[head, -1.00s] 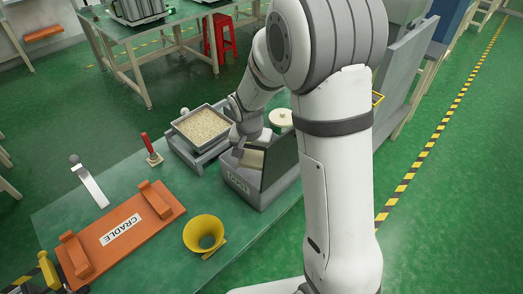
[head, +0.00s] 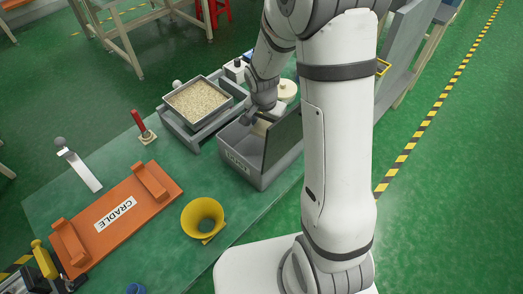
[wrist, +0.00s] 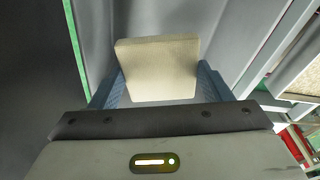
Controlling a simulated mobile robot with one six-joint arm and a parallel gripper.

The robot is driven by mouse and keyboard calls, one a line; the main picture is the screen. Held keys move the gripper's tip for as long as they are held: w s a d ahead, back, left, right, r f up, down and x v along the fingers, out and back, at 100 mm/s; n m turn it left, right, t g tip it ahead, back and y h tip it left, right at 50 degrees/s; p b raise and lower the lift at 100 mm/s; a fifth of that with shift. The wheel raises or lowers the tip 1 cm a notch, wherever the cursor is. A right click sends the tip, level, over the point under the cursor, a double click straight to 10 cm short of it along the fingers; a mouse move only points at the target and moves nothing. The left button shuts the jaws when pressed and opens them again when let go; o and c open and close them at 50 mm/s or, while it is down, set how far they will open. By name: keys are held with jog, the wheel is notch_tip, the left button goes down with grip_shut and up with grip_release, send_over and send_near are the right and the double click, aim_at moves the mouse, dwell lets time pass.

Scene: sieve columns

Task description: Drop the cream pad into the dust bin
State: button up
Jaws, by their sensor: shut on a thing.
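The cream pad (wrist: 158,70) is held between the two fingers of my gripper (wrist: 157,88) in the wrist view. In the head view my gripper (head: 256,122) is at the dust bin's opening, with a small part of the cream pad (head: 262,126) showing. The dust bin (head: 238,165) is a grey box with printed letters on its front and a dark raised panel at its right side. Grey walls surround the pad in the wrist view. How deep the pad sits in the bin is hard to tell.
A tray of grain (head: 200,98) stands just left of the bin. A yellow funnel (head: 202,216), an orange cradle (head: 122,210), a red-handled tool (head: 141,127) and a white lever (head: 80,170) are on the green table. A round cream lid (head: 287,90) is behind the bin.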

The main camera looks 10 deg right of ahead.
jog(key=shift+f, duration=0.15)
jog(key=o, duration=1)
jog(key=shift+o, duration=0.2)
jog(key=shift+s+a+r+b, duration=0.15)
jog(key=shift+r, duration=1.15)
jog(key=shift+s+a+r+b, duration=0.1)
jog(key=shift+s+r+b, duration=0.05)
jog(key=shift+r, duration=1.15)
jog(key=shift+s+a+r+b, duration=0.15)
jog(key=shift+r, duration=1.15)
